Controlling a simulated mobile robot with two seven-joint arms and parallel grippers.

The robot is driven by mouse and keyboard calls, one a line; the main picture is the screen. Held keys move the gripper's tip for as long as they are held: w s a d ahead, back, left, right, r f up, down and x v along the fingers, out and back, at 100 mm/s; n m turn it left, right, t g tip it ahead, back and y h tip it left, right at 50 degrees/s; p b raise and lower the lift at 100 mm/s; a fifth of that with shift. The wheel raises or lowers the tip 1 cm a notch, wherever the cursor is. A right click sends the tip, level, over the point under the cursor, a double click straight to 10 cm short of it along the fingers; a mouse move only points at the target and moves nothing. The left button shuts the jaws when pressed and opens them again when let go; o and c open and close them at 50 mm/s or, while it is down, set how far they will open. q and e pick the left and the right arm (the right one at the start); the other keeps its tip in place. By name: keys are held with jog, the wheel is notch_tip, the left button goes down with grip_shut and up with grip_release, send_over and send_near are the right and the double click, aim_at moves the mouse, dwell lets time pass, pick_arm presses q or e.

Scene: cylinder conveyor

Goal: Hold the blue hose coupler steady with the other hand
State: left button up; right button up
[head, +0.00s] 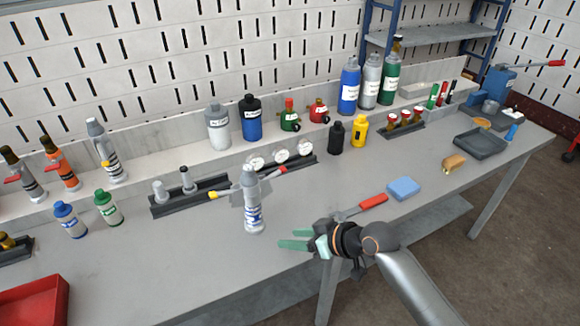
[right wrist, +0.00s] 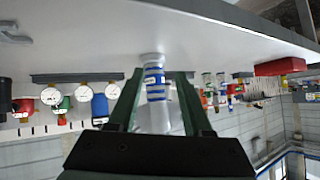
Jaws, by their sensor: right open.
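A grey bottle-shaped piece with blue bands, which I take for the blue hose coupler (head: 253,214), stands upright near the front of the bench (head: 160,270). My right gripper (head: 285,239) is low over the bench's front edge, to the right of the coupler, with its green fingers apart and pointing towards it. In the right wrist view, which is upside down, the coupler (right wrist: 155,82) shows in line with the gap between the fingers; whether it lies between them is hard to tell there, but the head view shows it apart from the fingertips. My left gripper is not in view.
Behind the coupler are black racks (head: 190,196) and white gauges (head: 280,156). A blue-capped bottle (head: 68,220) and a green one (head: 108,208) stand left. A red-handled tool (head: 362,206) and a blue sponge (head: 403,188) lie right.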

pick_arm(q)
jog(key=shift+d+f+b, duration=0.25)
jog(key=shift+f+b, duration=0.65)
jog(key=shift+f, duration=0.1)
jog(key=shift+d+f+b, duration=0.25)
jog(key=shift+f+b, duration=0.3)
jog(key=shift+b, duration=0.1)
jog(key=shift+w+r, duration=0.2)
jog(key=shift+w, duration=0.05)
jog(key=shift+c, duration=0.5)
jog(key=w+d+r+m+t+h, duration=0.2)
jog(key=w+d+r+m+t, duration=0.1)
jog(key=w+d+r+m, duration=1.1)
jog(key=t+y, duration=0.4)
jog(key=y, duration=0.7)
send_near(215, 193)
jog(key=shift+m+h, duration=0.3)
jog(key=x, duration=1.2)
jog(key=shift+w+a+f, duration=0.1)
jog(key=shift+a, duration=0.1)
pick_arm(e)
jog(key=w+r+n+g, duration=0.1)
jog(key=w+r+n, duration=0.2)
jog(key=r, duration=0.5)
jog(key=w+a+r+n+g+y, duration=0.1)
jog(key=w+r+n, duration=0.1)
jog(key=r, duration=0.7)
jog(key=shift+w+a+r+n+g, duration=0.3)
jog(key=shift+w+n+g, duration=0.1)
jog(key=shift+w, duration=0.35)
